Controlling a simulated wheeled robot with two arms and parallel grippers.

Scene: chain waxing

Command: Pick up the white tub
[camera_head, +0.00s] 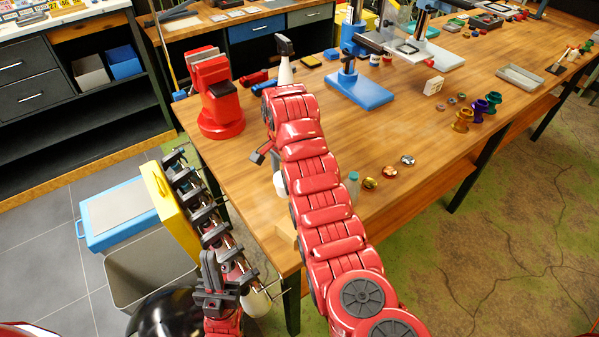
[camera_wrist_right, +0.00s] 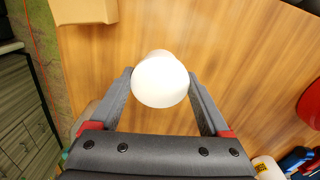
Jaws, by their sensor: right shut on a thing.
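The white tub (camera_wrist_right: 160,80) is round and smooth and sits between the two fingers of my right gripper (camera_wrist_right: 158,88) in the right wrist view. The fingers touch it on both sides. In the head view a small white part of the tub (camera_head: 279,184) shows at the left edge of my right arm, which hides most of it and most of that gripper. I cannot tell whether the tub rests on the wooden table (camera_head: 235,150) or is raised. My left gripper (camera_head: 209,262) is low at the left, near the table's corner, apart from the tub; its opening is unclear.
A pale block (camera_wrist_right: 83,10) lies near the tub. A red vise (camera_head: 219,110) stands at the table's left edge. A small bottle (camera_head: 353,186) and several metal discs (camera_head: 390,172) are right of my right arm. A blue stand (camera_head: 360,90) is farther back.

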